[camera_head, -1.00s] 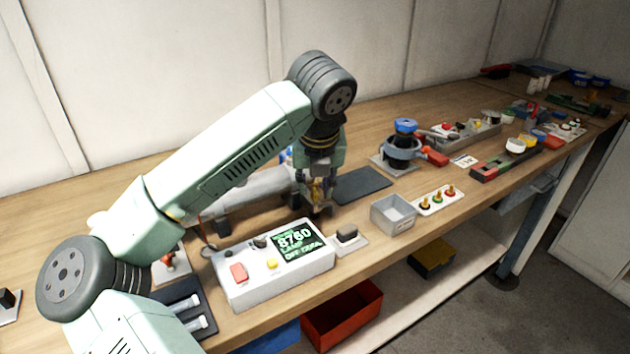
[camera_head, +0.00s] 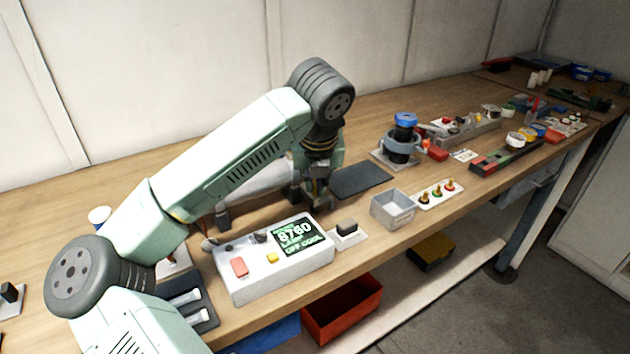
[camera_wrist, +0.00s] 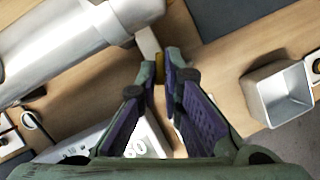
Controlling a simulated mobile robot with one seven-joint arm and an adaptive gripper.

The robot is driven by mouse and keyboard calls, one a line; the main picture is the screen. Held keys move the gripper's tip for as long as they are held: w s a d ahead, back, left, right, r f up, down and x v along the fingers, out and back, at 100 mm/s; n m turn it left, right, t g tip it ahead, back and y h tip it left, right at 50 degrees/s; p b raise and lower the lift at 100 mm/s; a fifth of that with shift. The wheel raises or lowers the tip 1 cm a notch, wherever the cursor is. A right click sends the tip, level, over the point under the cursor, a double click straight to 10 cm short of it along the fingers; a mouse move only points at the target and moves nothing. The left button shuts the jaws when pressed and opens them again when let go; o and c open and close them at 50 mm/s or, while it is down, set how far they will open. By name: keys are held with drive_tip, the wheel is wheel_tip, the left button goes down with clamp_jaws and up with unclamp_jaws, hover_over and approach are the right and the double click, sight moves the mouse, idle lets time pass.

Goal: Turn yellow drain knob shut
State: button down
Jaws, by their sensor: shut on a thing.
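The yellow drain knob (camera_wrist: 160,69) shows as a small yellow patch between my fingertips in the wrist view. It sits at the end of a pale grey stub by the silver reactor cylinder (camera_wrist: 65,45). My gripper (camera_wrist: 166,76) points down and is shut on the knob; its fingers hide most of it, so its turn angle cannot be told. In the head view, my gripper (camera_head: 320,203) is at the right end of the reactor cylinder (camera_head: 262,183), behind the control box (camera_head: 275,262). The knob is hidden there.
A black switch block (camera_head: 347,230) and an open grey bin (camera_head: 393,210) stand to the right of the gripper. A dark mat (camera_head: 362,181) lies behind it. A blue-capped device (camera_head: 403,135) stands farther right. The control box display reads 8760 and OFF COOL.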

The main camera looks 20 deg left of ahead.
drive_tip(key=shift+f+b, duration=0.1)
drive_tip(key=shift+b, duration=0.4)
drive_tip(key=shift+a+f+m+h+b, duration=0.15)
drive_tip(key=shift+m+h+b, duration=0.25)
drive_tip(key=shift+m+b, duration=0.8)
drive_tip(key=m+h+b, duration=0.1)
drive_tip(key=m, duration=0.1)
drive_tip(key=m+b, duration=0.2)
drive_tip(key=shift+a+t+h, duration=0.2)
drive_tip(key=shift+t+h, duration=0.1)
drive_tip(key=shift+h, duration=0.1)
drive_tip(key=m, duration=0.2)
drive_tip(key=m+h, duration=0.1)
drive_tip(key=shift+a+r+m+b, duration=0.1)
drive_tip(key=shift+r+m+b, duration=0.15)
drive_tip(key=shift+m+b, duration=0.1)
drive_tip(key=shift+a+m+g+h, duration=0.1)
drive_tip(key=shift+m+g+h, duration=0.45)
drive_tip(key=shift+m, duration=0.9)
drive_tip(key=c, duration=1.7)
unclamp_jaws()
drive_tip(key=shift+r, duration=0.1)
